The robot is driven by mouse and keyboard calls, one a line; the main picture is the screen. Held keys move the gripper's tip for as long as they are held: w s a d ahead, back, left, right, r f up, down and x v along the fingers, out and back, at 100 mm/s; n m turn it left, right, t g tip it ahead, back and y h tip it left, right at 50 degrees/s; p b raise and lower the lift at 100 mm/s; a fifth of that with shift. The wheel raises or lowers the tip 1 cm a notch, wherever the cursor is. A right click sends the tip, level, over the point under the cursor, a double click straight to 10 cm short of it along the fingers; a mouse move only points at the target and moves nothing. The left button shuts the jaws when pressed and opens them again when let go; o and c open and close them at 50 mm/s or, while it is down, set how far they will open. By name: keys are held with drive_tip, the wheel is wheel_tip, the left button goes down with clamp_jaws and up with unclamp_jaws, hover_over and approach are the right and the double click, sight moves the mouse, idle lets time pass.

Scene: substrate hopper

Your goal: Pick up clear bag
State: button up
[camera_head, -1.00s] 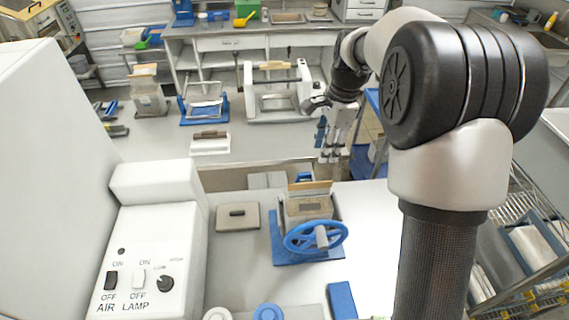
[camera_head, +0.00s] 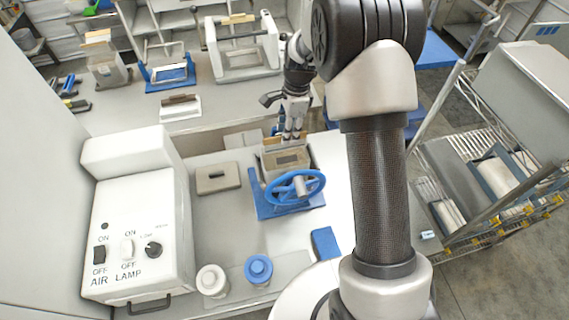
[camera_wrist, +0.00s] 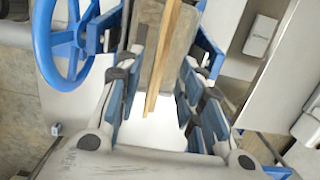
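A boxy grey-brown thing with a tan strip along its top, which may be the clear bag (camera_head: 288,160), sits in a blue stand (camera_head: 262,206) with a blue handwheel (camera_head: 296,187). My gripper (camera_head: 291,136) is just above and behind it, pointing down. In the wrist view my gripper (camera_wrist: 160,105) is open, its blue-padded fingers apart on both sides of the tan strip (camera_wrist: 164,55). The grey-brown body (camera_wrist: 181,45) lies beyond the fingertips. I cannot tell whether a finger touches it. The handwheel (camera_wrist: 68,42) is at upper left.
A similar container with brown contents (camera_head: 108,68) stands at back left. A wire rack (camera_head: 480,170) stands at right. The white counter right of the stand is mostly clear.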

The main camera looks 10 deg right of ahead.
sight(285, 150)
drive_tip(key=f, duration=0.2)
drive_tip(key=a+f, duration=0.1)
drive_tip(key=f, duration=0.1)
drive_tip(key=shift+f, duration=0.3)
drive_tip(key=shift+s, duration=0.1)
clamp_jaws()
idle(0.7)
drive_tip(key=shift+r, duration=0.1)
